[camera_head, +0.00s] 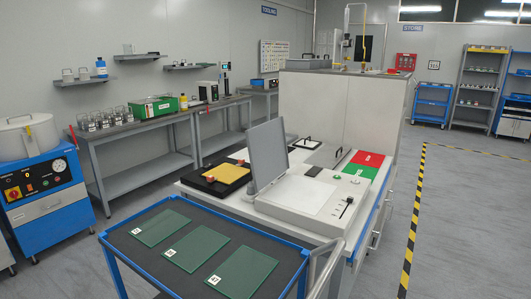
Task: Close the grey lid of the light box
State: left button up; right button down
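The light box (288,215) is a pale, low box on the white-grey workbench. Its upper face is bright white, with a slider and a green button on the right side. The grey lid (268,153) stands open, nearly upright, along the left edge of the box. I see its broad flat face. Neither of my grippers shows in the head view, so their distance to the lid cannot be told.
A blue cart (105,237) with several green glass plates stands in front of the bench. A black tray with a yellow pad (226,173) lies left of the lid. Red (368,158) and green (361,171) areas lie behind the box. Floor on the right is open.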

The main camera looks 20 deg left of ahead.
aim_at(267, 142)
jog(key=j+z, duration=0.15)
jog(key=j, duration=0.45)
jog(key=j+z, duration=0.15)
jog(key=j, duration=0.45)
jog(key=j+z, duration=0.15)
jog(key=j, duration=0.4)
jog(key=k+j+z, duration=0.15)
jog(key=j, duration=0.45)
jog(key=k+j+z, duration=0.15)
jog(key=j, duration=0.4)
jog(key=i, duration=0.05)
